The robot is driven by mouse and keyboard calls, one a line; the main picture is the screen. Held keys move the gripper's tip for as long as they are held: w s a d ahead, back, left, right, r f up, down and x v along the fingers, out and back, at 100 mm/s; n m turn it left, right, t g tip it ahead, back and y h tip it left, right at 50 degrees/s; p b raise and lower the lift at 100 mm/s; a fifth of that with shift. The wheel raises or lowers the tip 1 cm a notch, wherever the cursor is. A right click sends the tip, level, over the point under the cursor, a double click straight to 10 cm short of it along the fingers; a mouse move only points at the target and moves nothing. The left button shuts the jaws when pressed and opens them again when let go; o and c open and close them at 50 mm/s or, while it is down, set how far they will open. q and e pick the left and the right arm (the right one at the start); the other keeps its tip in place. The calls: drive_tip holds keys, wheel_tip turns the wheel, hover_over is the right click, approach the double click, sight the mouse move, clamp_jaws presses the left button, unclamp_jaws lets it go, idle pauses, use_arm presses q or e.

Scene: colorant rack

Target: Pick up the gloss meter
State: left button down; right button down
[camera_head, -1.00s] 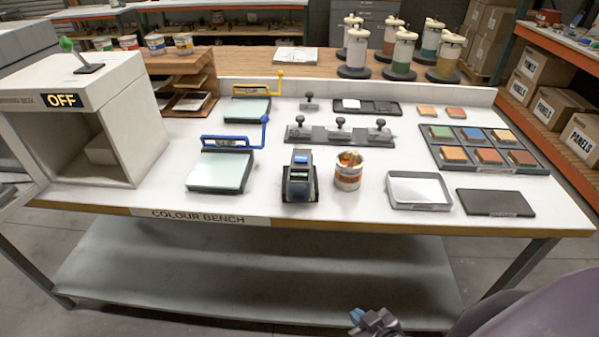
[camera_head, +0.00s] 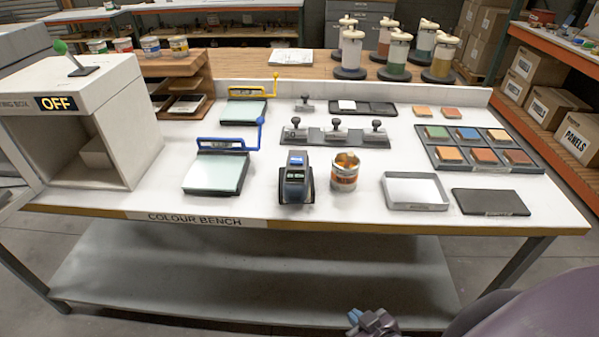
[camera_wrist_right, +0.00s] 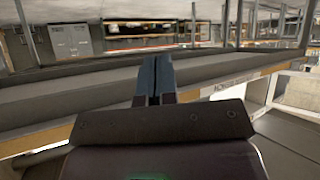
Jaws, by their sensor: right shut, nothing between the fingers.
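A dark handheld instrument with a blue top and a small display, which looks like the gloss meter (camera_head: 295,182), stands upright near the front middle of the white bench (camera_head: 330,212). It is between a glass-topped plate and an open paint can. My right gripper (camera_head: 355,319) is low at the bottom of the head view, below the bench top and well apart from the instrument. In the right wrist view its blue fingers (camera_wrist_right: 153,80) are together and empty, with the bench edge beyond them. My left gripper is not in view.
The paint can (camera_head: 344,172) stands close right of the instrument. The glass-topped plate (camera_head: 216,174) with a blue handle lies left. A grey tray (camera_head: 415,206) and a dark panel (camera_head: 490,203) lie right. The bench's lower shelf (camera_head: 250,280) is bare.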

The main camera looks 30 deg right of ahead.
sight(294, 194)
drive_tip(key=c, duration=1.8)
unclamp_jaws()
drive_tip(key=shift+c, duration=0.2)
